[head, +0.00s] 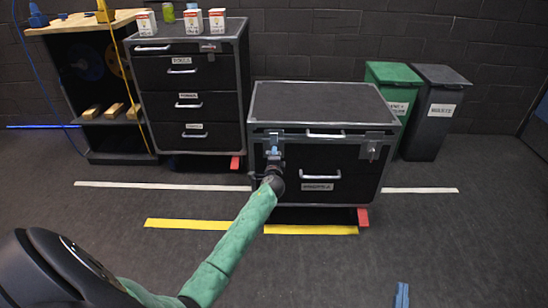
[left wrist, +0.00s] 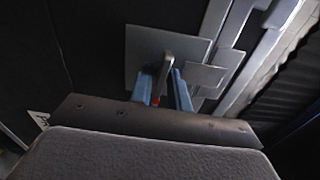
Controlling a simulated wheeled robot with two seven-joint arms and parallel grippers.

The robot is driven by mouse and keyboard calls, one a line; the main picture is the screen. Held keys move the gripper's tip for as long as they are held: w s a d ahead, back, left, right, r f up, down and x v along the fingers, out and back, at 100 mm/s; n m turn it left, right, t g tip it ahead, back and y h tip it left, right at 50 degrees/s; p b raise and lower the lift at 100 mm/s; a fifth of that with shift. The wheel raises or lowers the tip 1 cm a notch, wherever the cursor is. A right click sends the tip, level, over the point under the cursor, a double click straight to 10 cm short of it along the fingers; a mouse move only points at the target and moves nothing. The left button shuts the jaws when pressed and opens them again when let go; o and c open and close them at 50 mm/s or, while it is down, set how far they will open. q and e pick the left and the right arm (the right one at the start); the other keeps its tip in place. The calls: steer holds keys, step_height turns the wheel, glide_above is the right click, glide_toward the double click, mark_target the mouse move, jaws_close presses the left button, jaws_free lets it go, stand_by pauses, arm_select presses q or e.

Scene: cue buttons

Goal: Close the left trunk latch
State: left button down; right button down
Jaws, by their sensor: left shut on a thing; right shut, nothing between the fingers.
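The trunk (head: 320,105) is a black case with metal edges, and its lid is down. Its left latch (left wrist: 167,62) shows in the left wrist view as a metal lever on a square grey plate. My left gripper (head: 273,154) is at the trunk's front left, its blue fingers (left wrist: 164,90) shut around the latch lever. In the head view the gripper mostly hides this latch. The right latch (head: 372,148) is visible on the trunk's front right. My right gripper (head: 402,294) shows only as blue fingertips at the bottom edge, shut and empty, away from the trunk.
A black drawer cabinet (head: 185,100) with small boxes on top stands left of the trunk. Green (head: 393,90) and dark grey (head: 436,110) bins stand to its right. A wooden-topped shelf (head: 85,24) is at the far left. The floor in front is clear, with yellow tape (head: 310,230).

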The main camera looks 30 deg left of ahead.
arm_select(q)
steer(key=shift+f+n, duration=0.1)
steer(key=shift+n, duration=0.3)
arm_select(e)
step_height(320, 180, up, 7)
steer(key=s+t, duration=0.1)
steer(key=t, duration=0.1)
steer(key=shift+s+d+y, duration=0.4)
steer(key=shift+f, duration=0.1)
arm_select(q)
steer(key=c, duration=1.6)
jaws_free()
steer(key=shift+o, duration=0.2)
